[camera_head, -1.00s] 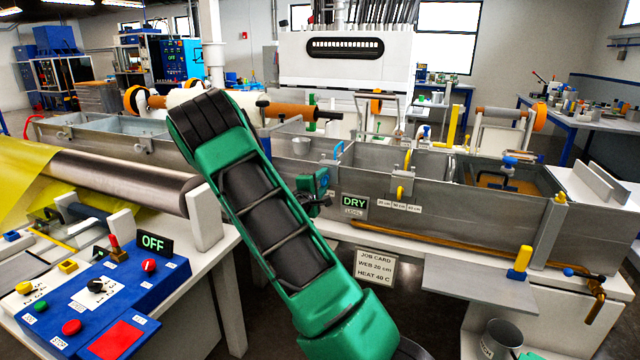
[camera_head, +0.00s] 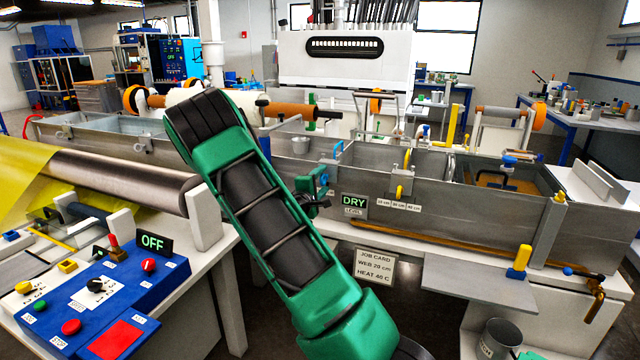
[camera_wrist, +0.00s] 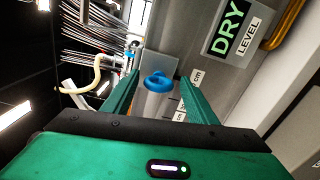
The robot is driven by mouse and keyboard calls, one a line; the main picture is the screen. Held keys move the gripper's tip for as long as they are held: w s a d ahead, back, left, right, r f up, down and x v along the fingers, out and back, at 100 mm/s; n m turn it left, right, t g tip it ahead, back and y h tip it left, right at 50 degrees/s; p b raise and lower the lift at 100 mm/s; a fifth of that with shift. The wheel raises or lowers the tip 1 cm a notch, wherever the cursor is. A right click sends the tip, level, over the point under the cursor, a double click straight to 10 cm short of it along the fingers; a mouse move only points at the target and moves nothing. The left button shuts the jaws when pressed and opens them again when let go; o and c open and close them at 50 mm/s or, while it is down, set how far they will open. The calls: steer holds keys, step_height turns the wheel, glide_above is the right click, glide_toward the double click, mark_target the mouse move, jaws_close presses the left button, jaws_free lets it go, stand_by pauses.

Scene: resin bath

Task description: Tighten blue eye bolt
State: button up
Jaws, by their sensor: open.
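The blue eye bolt (camera_wrist: 157,82) shows in the wrist view as a blue ring on a grey metal plate. It lies between the fingertips of my open gripper (camera_wrist: 158,92), with a gap on either side. Its shank is not clearly seen.
The long grey tank (camera_head: 480,207) spans the scene, with a DRY sign (camera_head: 354,201) on its front. A blue control box (camera_head: 100,295) is at front left. A job card (camera_head: 375,266) hangs below the tank.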

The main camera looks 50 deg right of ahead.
steer(key=v, duration=1)
steer(key=shift+s+f, duration=0.1)
